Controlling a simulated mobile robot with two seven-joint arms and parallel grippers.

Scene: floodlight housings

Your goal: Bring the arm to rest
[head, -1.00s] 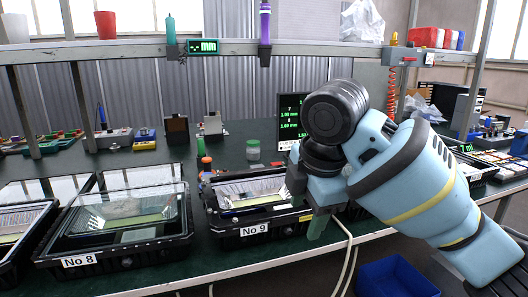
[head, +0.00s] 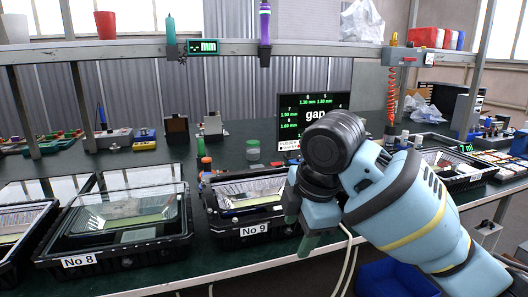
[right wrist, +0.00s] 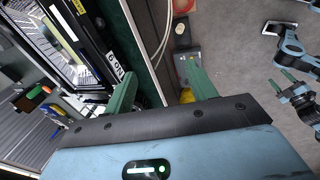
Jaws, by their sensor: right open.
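My right gripper (head: 306,236) is in front of the housing marked No 9 (head: 228,240), near the bench's front edge. In the head view it overlaps the right end of that housing; I cannot tell whether they touch. In the right wrist view my right gripper (right wrist: 162,86) has its green fingers wide apart with nothing between them. My left arm is not in the head view. A blue gripper with green fingers, which looks like my left one (right wrist: 285,80), shows small at the right of the wrist view. Its opening is unclear.
The housing marked No 8 (head: 120,262) stands left of No 9, and another open housing (head: 452,182) is beyond my right arm. A dark screen (head: 291,108) stands behind. A blue bin (head: 385,280) sits below the bench edge, partly hidden by my arm.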

